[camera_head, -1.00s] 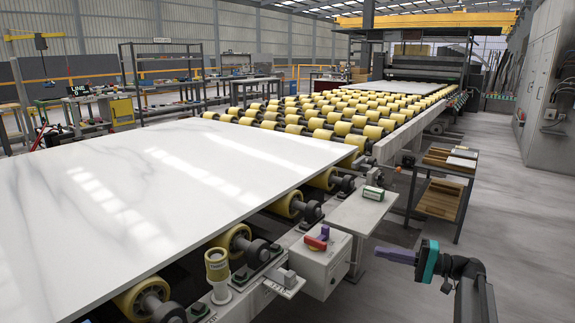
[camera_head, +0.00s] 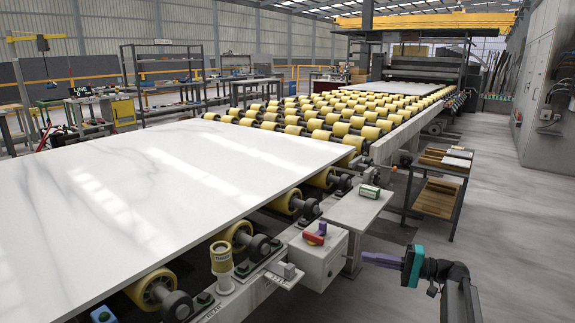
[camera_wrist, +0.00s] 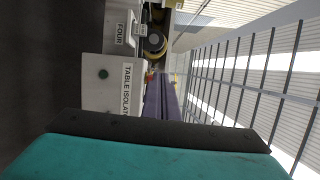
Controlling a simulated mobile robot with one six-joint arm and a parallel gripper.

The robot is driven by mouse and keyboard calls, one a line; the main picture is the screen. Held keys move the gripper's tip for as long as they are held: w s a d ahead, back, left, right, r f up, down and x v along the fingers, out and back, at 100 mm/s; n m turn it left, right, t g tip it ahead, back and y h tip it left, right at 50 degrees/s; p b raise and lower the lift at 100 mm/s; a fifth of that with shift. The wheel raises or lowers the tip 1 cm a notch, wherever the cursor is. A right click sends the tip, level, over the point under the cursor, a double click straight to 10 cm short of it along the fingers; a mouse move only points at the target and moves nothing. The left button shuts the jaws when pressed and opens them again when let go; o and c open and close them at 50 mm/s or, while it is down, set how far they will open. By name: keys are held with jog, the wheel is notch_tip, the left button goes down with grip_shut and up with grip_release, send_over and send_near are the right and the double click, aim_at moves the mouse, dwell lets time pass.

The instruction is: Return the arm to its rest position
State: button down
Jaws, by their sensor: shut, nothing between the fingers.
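My gripper (camera_head: 366,258) is at the lower right of the head view, over the grey floor in front of the conveyor. Its purple fingers point left and are shut with nothing between them. In the wrist view the purple fingers (camera_wrist: 165,100) stretch away from the teal and black gripper body. The wrist view shows that box (camera_wrist: 115,85) with a "TABLE ISOLATOR" label.
A white marble slab (camera_head: 150,195) lies on yellow rollers at the left. A dark shelf cart (camera_head: 437,200) stands behind my gripper. Open floor (camera_head: 500,220) lies to the right.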

jog(key=s+a+f+g+p, duration=0.2)
jog(key=a+f+p, duration=0.2)
jog(key=a, duration=0.5)
jog(key=s+a+f+g+h+p, duration=0.2)
jog(key=s+a+f+g+p, duration=0.15)
jog(key=s+a+f, duration=0.5)
jog(key=s+a+f+g+h+p, duration=0.2)
jog(key=s+a+f+g+p, duration=0.3)
jog(key=s+f, duration=0.6)
jog(key=s+d+f+n+h+p, duration=0.1)
jog(key=s+f+h, duration=0.15)
jog(key=s, duration=0.35)
jog(key=s+d+f+g+h+p, duration=0.1)
jog(key=s+f+h, duration=0.15)
jog(key=s, duration=0.35)
jog(key=s+f+n+h+p, duration=0.1)
jog(key=s+f+h, duration=0.1)
jog(key=s+f, duration=0.35)
jog(key=s+d+n+h, duration=0.1)
jog(key=s+d+h, duration=0.1)
jog(key=d, duration=0.4)
jog(key=s+d+f+n+h, duration=0.1)
jog(key=s+d+h, duration=0.2)
jog(key=d+h, duration=0.1)
jog(key=shift+d+f, duration=0.3)
jog(key=shift+d, duration=0.55)
jog(key=shift+s+a, duration=0.1)
